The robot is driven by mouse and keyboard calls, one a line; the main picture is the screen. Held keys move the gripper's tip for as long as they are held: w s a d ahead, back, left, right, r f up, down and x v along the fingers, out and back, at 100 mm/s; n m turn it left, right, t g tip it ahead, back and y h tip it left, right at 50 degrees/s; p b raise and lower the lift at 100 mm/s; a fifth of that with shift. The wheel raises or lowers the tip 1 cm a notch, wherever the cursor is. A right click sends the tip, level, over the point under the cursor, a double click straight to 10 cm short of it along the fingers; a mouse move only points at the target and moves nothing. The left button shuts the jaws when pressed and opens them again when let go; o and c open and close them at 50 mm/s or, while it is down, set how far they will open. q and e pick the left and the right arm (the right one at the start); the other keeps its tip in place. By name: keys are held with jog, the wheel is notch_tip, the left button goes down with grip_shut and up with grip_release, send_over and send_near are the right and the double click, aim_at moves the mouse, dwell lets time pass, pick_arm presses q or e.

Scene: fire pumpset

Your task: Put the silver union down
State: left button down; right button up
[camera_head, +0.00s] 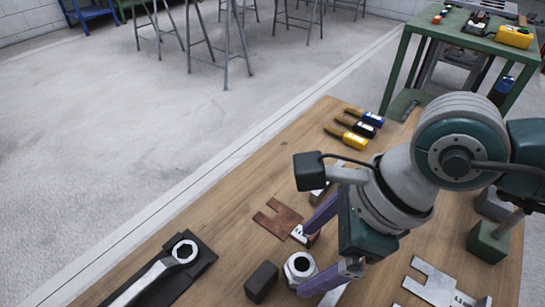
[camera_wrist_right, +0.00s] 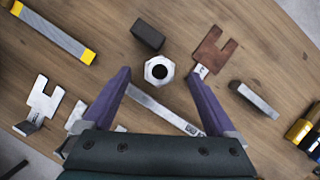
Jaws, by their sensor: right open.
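The silver union (camera_head: 300,267) is a hexagonal metal piece with a round dark hole. It stands on the wooden table (camera_head: 210,222) with the hole facing up. My right gripper (camera_head: 304,262) is open, its purple fingers spread on either side of the union. In the right wrist view, the union (camera_wrist_right: 150,68) shows between the open fingertips (camera_wrist_right: 160,74), with a gap on each side. I cannot tell how high the fingertips are above the table. My left gripper is not in view.
A dark block (camera_head: 261,282) stands close beside the union. A brown slotted plate (camera_head: 277,219) lies behind it. A wrench (camera_head: 150,276) lies on a black holder at the front left. Slotted metal plates (camera_head: 436,284) lie at right, and yellow-and-black tools (camera_head: 346,137) at the back.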

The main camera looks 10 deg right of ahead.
aim_at(303, 263)
jog(key=x, duration=0.1)
jog(key=b+x, duration=0.1)
jog(key=x, duration=0.3)
jog(key=shift+s+d+f+b, duration=0.1)
jog(key=shift+s+d+b, duration=0.05)
jog(key=shift+d+b, duration=0.25)
jog(key=shift+a+f, duration=0.2)
jog(key=shift+c, duration=0.2)
grip_shut()
jog(key=shift+r, duration=0.1)
